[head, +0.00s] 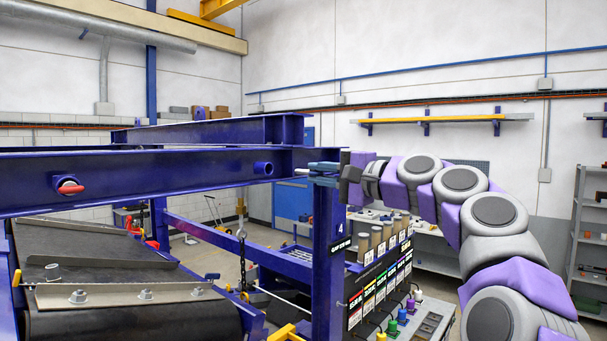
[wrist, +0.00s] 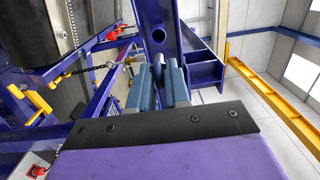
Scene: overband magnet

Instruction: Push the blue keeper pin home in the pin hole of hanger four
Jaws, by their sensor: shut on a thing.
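My gripper (head: 323,174) is at the top of the blue post (head: 328,265) marked 4, beside the end of the long blue beam. Its blue-grey fingers point left in the head view. In the wrist view my gripper (wrist: 160,72) is shut on a small pale grey-blue piece, which looks like the keeper pin (wrist: 159,60). Its fingertips are close to the blue steelwork of the hanger. Most of the pin is hidden between the fingers. The pin hole is not clearly visible, so I cannot tell how deep the pin sits.
The long blue beam (head: 130,180) runs left from the post, with a red part (head: 69,187) on its side. A conveyor belt (head: 100,250) lies below it. A rack of labelled parts (head: 380,285) stands right of the post, below my arm. A hook chain (head: 242,260) hangs behind.

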